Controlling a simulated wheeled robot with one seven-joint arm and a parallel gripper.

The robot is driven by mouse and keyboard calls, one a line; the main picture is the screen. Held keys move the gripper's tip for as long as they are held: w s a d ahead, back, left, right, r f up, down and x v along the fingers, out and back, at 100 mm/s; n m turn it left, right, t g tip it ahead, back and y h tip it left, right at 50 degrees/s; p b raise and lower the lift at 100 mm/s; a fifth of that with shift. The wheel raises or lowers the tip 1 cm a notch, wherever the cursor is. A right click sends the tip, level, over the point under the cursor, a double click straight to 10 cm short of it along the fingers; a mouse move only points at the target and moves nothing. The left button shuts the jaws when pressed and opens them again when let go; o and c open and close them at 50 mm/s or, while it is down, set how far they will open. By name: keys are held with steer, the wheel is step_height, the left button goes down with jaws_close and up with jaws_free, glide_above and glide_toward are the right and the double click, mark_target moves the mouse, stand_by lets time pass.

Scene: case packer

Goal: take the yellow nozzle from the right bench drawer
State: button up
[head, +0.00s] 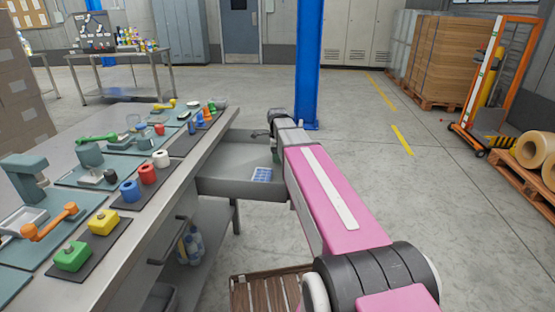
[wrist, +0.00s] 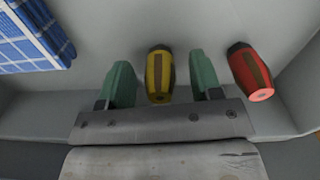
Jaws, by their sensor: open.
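The right bench drawer (head: 240,188) is pulled open in the head view, and my arm reaches over its far right side. In the wrist view the yellow nozzle (wrist: 158,70), with a brown stripe and a dark end, lies on the drawer floor. My gripper (wrist: 160,80) is open, with one green finger on each side of the yellow nozzle. Narrow gaps show between the nozzle and both fingers. Whether the fingers are down at its height is hard to tell. My arm hides the nozzle in the head view.
A red nozzle (wrist: 252,72) lies just right of the right finger. A blue checked cloth (wrist: 32,36) is at the drawer's left in the wrist view. The bench (head: 190,165) with colored parts stands left of the drawer. A blue post (head: 307,70) stands behind my arm.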

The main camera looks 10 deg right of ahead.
steer(key=c, duration=1)
